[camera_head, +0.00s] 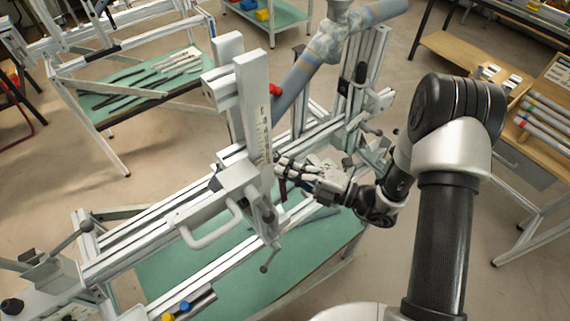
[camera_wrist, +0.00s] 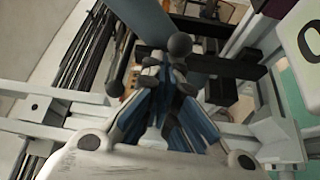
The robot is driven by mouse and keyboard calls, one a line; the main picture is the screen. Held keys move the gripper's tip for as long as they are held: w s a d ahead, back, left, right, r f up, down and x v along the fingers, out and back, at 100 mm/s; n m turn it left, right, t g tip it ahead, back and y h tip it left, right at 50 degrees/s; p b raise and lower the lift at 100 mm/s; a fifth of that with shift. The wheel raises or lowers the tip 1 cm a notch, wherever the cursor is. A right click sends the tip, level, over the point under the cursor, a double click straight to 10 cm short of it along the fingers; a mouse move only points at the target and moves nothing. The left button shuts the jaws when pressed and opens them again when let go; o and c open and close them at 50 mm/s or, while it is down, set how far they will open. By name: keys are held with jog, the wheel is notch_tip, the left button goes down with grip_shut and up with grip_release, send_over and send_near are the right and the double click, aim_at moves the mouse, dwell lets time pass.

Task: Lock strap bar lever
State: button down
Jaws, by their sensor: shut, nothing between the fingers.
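My gripper (camera_head: 284,165) reaches in from the right, its fingertips beside the tall upright silver bar (camera_head: 252,95) of the jig. In the wrist view my gripper (camera_wrist: 160,75) is shut, with its fingers together. I cannot tell whether the fingers touch either knob. Small levers show on the jig: one hangs low at the front (camera_head: 268,258), one stands at the left (camera_head: 72,238). I cannot tell which is the strap bar lever.
The jig's aluminium rails (camera_head: 140,245) run diagonally over a green table top (camera_head: 190,275). A grey-blue tube (camera_head: 300,75) rises behind the upright bar. A handle (camera_head: 212,235) juts out at the front. A shelf (camera_head: 545,105) stands at the right; open floor lies between.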

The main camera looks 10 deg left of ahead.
jog(key=shift+w+d+f, duration=0.15)
jog(key=shift+w+f, duration=0.05)
jog(key=shift+w, duration=0.1)
dwell(0.5)
